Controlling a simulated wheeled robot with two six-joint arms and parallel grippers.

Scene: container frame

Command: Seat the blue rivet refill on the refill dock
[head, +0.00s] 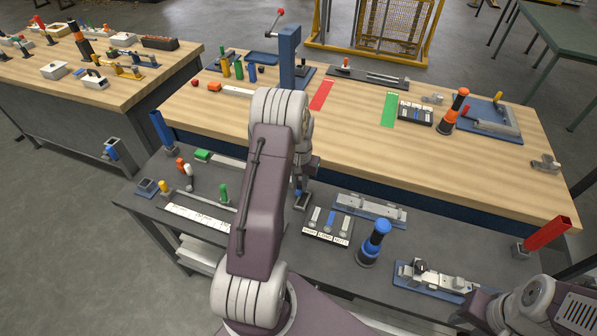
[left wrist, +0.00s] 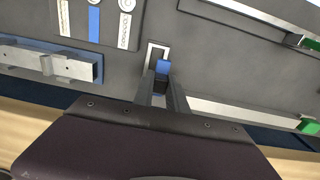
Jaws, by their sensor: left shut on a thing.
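My left gripper (left wrist: 163,92) points down at the grey bench, with its two fingers shut on the blue rivet refill (left wrist: 163,67). Only the blue end of the refill shows past the fingertips. The refill dock (left wrist: 151,50), a small dark square with a pale rim, lies right at the refill in the left wrist view; the refill overlaps part of it. I cannot tell whether the refill is inside the dock or just above it. In the head view the dock (head: 302,203) shows below the left gripper (head: 299,184), which my arm partly hides. My right gripper is out of view.
A labelled tray (head: 327,238) with grey and blue strips lies right of the dock, with a blue-and-black upright tool (head: 374,243) beyond it. A metal fixture (head: 370,210) stands behind the tray. A green-ended rail (left wrist: 255,115) lies close to the gripper.

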